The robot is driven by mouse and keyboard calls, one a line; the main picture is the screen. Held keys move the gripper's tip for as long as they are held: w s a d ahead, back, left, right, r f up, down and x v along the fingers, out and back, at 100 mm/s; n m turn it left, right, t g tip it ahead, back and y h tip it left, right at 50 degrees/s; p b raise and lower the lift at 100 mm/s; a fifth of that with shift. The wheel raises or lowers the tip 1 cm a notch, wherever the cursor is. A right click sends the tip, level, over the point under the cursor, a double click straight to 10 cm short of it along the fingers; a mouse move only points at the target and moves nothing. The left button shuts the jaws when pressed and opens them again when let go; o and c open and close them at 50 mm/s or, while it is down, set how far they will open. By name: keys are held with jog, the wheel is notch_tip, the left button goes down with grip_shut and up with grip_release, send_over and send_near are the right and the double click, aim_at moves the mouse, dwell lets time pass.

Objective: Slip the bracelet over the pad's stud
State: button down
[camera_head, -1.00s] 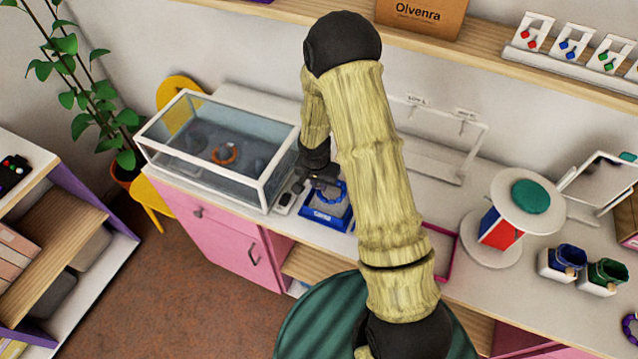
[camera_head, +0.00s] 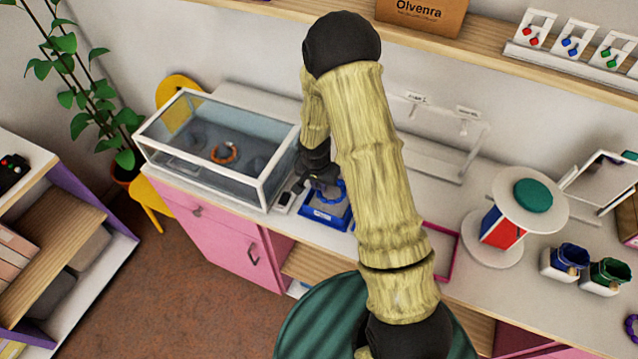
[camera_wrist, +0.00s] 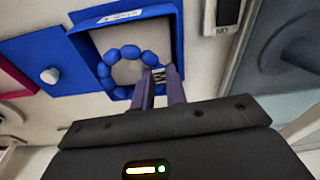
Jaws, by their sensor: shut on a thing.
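The bracelet (camera_wrist: 127,54) is a ring of blue beads. In the wrist view it lies within the outline of a blue-rimmed tray (camera_wrist: 177,40) with a pale floor; I cannot tell whether it touches the floor. My gripper (camera_wrist: 158,76) is shut on the bracelet's near right side. To the left is a flat blue pad (camera_wrist: 35,48) with a pale round stud (camera_wrist: 50,76), which stands bare and apart from the bracelet. In the head view my gripper (camera_head: 323,187) is over the labelled blue tray (camera_head: 325,222); my arm hides the pad and stud.
A glass display case (camera_head: 262,190) stands close left of the tray, with a small white device (camera_head: 285,201) between. To the right are a magenta frame (camera_head: 457,243), a round white stand (camera_head: 490,253) and blue and green pouches. A white rack (camera_head: 435,160) stands behind.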

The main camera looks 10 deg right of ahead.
dwell(0.9)
jog(key=c, duration=0.9)
grip_release()
jog(key=shift+c, duration=0.2)
jog(key=shift+w+r+p, duration=0.1)
jog(key=shift+r+p, duration=0.2)
jog(key=shift+r, duration=0.3)
jog(key=shift+a+r+p, duration=0.1)
jog(key=shift+r+p, duration=0.25)
jog(key=shift+r, duration=0.2)
jog(key=shift+r+p, duration=0.5)
jog(key=shift+r, duration=0.1)
jog(key=shift+s+r+p, duration=0.2)
jog(key=shift+r+p, duration=0.15)
jog(key=shift+r, duration=0.2)
jog(key=shift+r+p, duration=1.15)
jog(key=shift+r, duration=0.6)
